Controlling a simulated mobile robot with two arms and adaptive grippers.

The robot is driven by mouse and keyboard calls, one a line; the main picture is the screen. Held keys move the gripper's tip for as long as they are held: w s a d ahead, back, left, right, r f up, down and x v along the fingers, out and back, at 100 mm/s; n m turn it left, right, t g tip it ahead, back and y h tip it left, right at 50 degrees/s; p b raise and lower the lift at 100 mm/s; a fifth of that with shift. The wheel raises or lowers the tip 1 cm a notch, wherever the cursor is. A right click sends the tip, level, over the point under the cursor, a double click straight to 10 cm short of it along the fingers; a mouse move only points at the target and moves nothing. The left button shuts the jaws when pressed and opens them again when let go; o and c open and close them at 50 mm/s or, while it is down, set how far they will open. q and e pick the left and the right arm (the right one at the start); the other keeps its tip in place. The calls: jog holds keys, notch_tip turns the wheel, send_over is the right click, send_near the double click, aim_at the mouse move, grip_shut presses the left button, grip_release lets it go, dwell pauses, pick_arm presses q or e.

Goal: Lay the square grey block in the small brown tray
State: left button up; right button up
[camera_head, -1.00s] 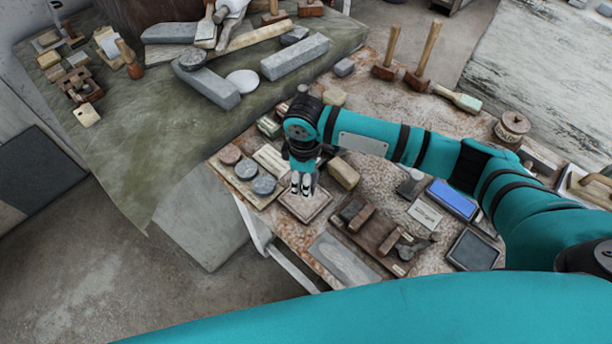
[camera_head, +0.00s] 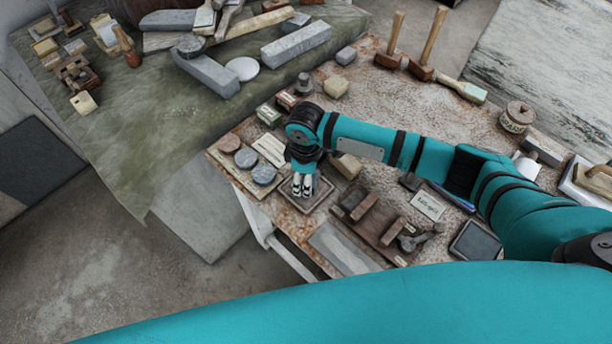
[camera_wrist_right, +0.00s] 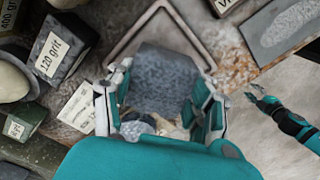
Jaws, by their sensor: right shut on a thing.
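My right gripper (camera_head: 303,190) points down over the small brown tray (camera_head: 318,205) near the table's front left. In the right wrist view, the gripper (camera_wrist_right: 165,105) is shut on the square grey block (camera_wrist_right: 165,75). The block's broad speckled face shows between the fingers. The tray's brown rim (camera_wrist_right: 135,38) shows behind the block, which hides part of the tray. I cannot tell whether the block touches the tray. In the head view the hand hides the block. My left gripper (camera_wrist_right: 262,98) shows small at the right of the wrist view; its jaw state is unclear.
Round grey and brown discs (camera_head: 246,158) lie left of the tray. A brown wooden rack (camera_head: 375,222) and a grey slab (camera_head: 342,248) stand to its right. A tan block (camera_head: 346,166) is behind it. Labelled grit blocks (camera_wrist_right: 58,55) show in the wrist view.

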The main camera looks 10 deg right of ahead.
jog(key=shift+r+p, duration=0.1)
jog(key=shift+p, duration=0.55)
dwell(0.8)
jog(key=shift+f, duration=0.95)
dwell(0.7)
jog(key=o, duration=1.5)
jog(key=shift+o, duration=0.2)
jog(key=shift+r, duration=0.1)
jog(key=shift+r+p, duration=1.9)
jog(key=shift+p, duration=0.2)
